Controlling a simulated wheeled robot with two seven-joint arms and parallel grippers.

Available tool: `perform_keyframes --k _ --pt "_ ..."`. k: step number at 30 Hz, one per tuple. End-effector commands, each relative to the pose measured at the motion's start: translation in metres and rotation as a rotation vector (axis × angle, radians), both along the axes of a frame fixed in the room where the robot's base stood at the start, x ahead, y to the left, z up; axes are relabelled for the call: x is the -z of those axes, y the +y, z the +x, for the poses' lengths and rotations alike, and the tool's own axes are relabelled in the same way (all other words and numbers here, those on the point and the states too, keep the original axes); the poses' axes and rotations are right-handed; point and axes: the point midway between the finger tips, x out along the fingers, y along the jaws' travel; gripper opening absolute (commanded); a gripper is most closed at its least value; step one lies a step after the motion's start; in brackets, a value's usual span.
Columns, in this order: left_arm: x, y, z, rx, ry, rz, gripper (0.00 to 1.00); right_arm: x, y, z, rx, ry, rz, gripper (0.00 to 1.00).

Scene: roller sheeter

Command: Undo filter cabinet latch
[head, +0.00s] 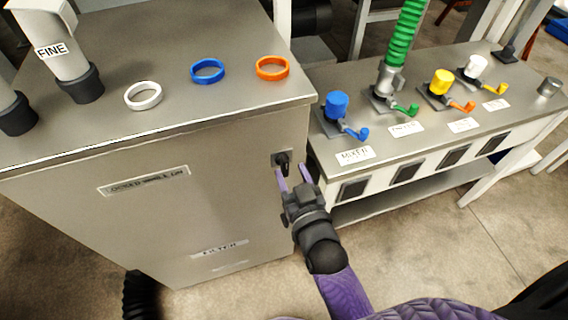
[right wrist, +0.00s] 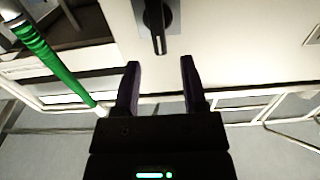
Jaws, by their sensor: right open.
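The filter cabinet (head: 140,225) is a grey metal box at the left of the head view, with a "FILTER" label low on its front. Its latch (head: 282,160) is a black handle on a small grey plate near the front's upper right edge. The latch also shows in the right wrist view (right wrist: 155,22), with its lever pointing toward the gripper. My right gripper (head: 292,172) is open, its two purple fingers close to the latch. In the right wrist view the fingers (right wrist: 160,75) are apart with nothing between them, and the lever ends just beyond the tips. My left gripper is not in view.
White, blue (head: 207,71) and orange (head: 272,68) rings lie on the cabinet top beside a "FINE" pipe (head: 62,50). A bench (head: 440,110) with coloured valves and a green hose (head: 404,35) stands close on the right. A black hose (head: 140,295) lies at the cabinet's foot.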

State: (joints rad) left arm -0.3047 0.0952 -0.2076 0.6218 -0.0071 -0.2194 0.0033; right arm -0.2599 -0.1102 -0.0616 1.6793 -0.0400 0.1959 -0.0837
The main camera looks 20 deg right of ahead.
Motion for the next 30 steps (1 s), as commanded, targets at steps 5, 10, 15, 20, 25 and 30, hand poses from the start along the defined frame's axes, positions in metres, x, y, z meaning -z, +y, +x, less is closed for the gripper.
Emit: perform_keyframes --k 5,10,15,20,25,30 --pt "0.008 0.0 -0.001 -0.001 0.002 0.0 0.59 0.002 0.001 0.028 0.0 0.001 0.0 0.54" --pt "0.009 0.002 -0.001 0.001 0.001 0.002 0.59 0.001 0.001 0.036 0.0 0.002 0.0 0.54" --pt "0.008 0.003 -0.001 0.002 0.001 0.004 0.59 0.0 0.001 0.036 0.0 0.002 0.0 0.54" --pt "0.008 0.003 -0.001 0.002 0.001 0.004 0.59 0.0 0.001 0.036 0.0 0.003 0.0 0.25" --pt "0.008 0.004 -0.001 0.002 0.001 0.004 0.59 0.001 0.001 0.035 0.0 0.003 -0.001 0.0" --pt "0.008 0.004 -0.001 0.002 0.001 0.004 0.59 0.001 0.001 0.035 0.0 0.003 0.0 0.0"
